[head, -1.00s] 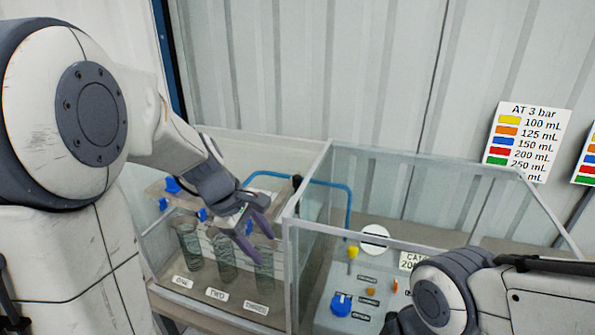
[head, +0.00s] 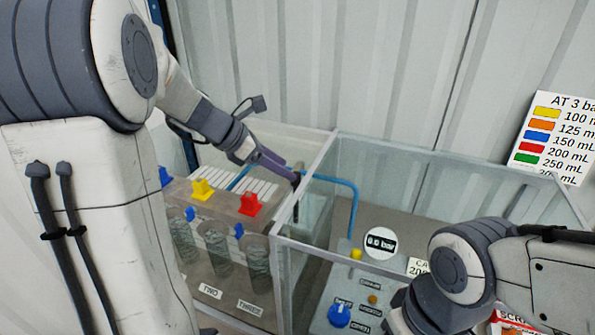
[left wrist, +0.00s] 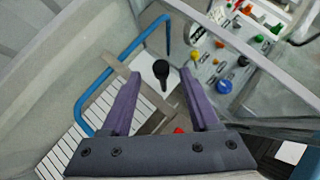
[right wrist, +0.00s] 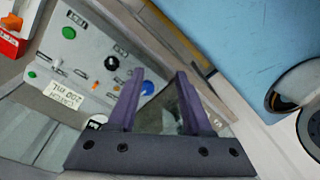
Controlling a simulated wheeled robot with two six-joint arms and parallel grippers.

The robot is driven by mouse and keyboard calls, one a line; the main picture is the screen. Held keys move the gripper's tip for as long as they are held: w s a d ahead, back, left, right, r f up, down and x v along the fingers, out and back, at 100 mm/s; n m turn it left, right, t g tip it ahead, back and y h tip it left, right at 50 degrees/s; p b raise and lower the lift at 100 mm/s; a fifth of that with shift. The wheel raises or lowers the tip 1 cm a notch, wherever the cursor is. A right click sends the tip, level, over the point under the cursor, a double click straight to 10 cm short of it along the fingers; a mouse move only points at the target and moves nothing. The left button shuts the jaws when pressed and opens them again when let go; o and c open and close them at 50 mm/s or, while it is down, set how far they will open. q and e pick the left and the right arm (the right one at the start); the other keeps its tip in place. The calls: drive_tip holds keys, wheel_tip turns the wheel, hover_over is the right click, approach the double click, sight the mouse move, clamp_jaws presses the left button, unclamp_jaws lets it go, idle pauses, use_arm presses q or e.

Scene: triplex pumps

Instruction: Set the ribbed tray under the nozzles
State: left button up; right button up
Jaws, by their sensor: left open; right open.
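A white ribbed piece (head: 250,182), which looks like the ribbed tray, lies behind the valve shelf in the glass case; in the left wrist view its slats (left wrist: 143,92) show beyond and left of my fingers. My left gripper (head: 286,170) is open and empty near the case's back right, close to a black-knobbed upright handle (head: 296,200). In the left wrist view that black knob (left wrist: 161,69) sits between the fingertips, apart from both. The nozzles are hard to make out; blue taps (head: 239,231) sit above the cylinders. My right gripper (right wrist: 158,74) is open and empty.
Ribbed glass cylinders (head: 257,270) stand in a row in the case, with number labels before them. Yellow (head: 202,188) and red (head: 249,204) valves top the shelf. A blue pipe (head: 350,205) runs behind. A glass-walled control panel (head: 345,285) stands to the right.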

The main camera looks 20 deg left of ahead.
use_arm(q)
drive_tip(key=x, duration=0.5)
clamp_jaws()
idle(1.4)
